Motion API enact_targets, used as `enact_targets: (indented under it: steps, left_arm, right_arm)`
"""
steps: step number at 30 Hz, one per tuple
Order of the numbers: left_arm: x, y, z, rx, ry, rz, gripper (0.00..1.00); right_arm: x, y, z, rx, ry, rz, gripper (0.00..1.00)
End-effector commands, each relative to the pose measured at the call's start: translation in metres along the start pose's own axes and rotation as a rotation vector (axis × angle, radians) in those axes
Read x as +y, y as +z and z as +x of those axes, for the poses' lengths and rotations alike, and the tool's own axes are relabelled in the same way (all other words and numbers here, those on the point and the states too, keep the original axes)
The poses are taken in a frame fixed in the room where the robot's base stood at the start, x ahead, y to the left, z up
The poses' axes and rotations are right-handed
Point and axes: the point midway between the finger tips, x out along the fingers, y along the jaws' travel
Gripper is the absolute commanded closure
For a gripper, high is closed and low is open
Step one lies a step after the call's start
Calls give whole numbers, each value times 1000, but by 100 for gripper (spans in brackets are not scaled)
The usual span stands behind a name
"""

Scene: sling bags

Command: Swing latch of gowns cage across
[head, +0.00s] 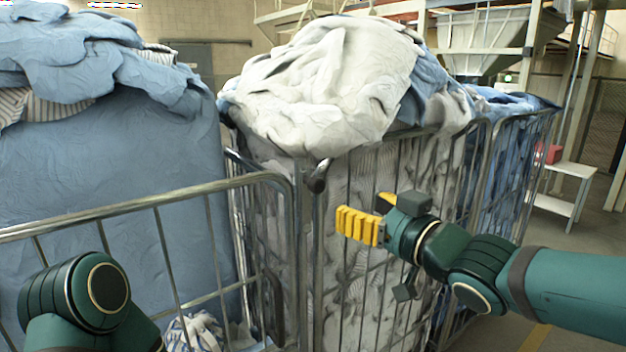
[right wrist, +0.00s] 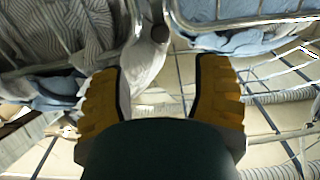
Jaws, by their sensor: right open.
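The latch (head: 318,176) is a short bar with a dark rounded end, at the top of the corner posts where two wire cages meet. Its dark end also shows in the right wrist view (right wrist: 160,33), ahead of the gap between my fingers. The middle cage (head: 313,260) is heaped with white and blue cloth; I cannot tell which cage is the gowns cage. My right gripper (head: 370,214) has yellow ribbed fingers, open and empty, in front of the middle cage, right of and below the latch and apart from it. My left gripper is out of the head view.
The left cage's top rail (head: 130,208) runs up to the corner posts, with blue cloth (head: 100,165) piled behind it. Another cage (head: 510,170) with blue cloth stands at the right. A white bench (head: 568,170) stands beyond, with open floor near it.

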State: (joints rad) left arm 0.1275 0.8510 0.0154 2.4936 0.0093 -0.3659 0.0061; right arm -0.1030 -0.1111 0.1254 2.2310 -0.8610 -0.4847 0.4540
Motion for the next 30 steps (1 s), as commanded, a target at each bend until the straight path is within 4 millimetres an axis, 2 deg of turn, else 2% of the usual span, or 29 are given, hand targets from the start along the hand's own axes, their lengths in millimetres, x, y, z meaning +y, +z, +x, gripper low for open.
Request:
enact_targets:
  steps: [5, 21, 27, 30]
  left_arm:
    - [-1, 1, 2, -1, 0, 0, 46]
    - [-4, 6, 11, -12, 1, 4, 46]
    - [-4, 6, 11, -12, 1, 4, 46]
    - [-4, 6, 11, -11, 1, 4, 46]
  right_arm:
    - [-2, -5, 11, 10, -5, -9, 38]
    - [-2, -4, 109, 7, -4, -6, 38]
    - [-2, -5, 130, 8, -4, -7, 38]
    - [-2, -6, 135, 8, -3, -8, 38]
